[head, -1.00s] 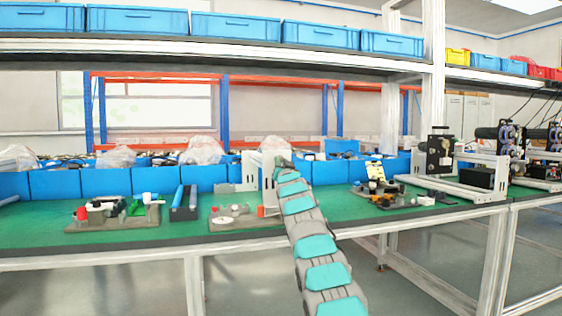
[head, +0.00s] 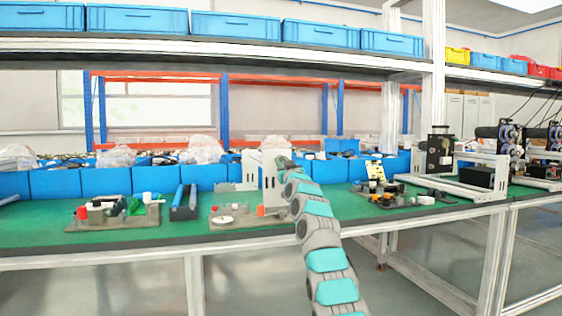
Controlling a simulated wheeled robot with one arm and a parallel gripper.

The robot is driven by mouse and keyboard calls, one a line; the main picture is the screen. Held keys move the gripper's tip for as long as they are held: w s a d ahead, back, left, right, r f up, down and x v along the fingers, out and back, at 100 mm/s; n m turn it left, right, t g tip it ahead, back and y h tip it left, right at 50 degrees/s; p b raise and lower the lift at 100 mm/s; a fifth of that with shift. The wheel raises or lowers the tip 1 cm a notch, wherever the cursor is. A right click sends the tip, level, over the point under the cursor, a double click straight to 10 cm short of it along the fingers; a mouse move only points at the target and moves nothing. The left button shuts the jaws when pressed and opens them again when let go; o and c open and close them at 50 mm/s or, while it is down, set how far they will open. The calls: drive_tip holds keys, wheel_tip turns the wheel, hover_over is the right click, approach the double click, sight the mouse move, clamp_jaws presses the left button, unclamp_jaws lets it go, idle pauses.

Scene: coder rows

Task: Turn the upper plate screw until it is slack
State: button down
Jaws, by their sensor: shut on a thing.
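A pale upright plate (head: 268,183) stands on the green bench just right of the picture's middle-left. My arm reaches up from the lower right, and its end, my gripper (head: 281,161), is at the upper right part of this plate. The gripper is small in view and is shut on the upper plate screw. The screw itself is hidden behind the gripper and wrist, so I cannot see its head or how far it stands out. My arm also covers part of the plate's right edge.
A grey fixture with a round dial (head: 222,221) lies left of the plate. Another fixture with a red knob (head: 82,213) is farther left. Small parts (head: 385,195) lie right of my arm. Blue bins (head: 103,181) line the back. A shelf (head: 240,48) hangs above.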

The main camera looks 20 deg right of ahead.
drive_tip(key=shift+n, duration=0.6)
drive_tip(key=shift+d+n+y, duration=0.1)
drive_tip(key=shift+n+y, duration=0.5)
drive_tip(key=shift+r+n, duration=0.15)
drive_tip(key=shift+n, duration=0.45)
drive_tip(key=shift+s+n+y, duration=0.1)
drive_tip(key=shift+n+y, duration=0.2)
drive_tip(key=shift+n, duration=0.1)
drive_tip(key=c, duration=0.8)
unclamp_jaws()
drive_tip(key=shift+c, duration=0.2)
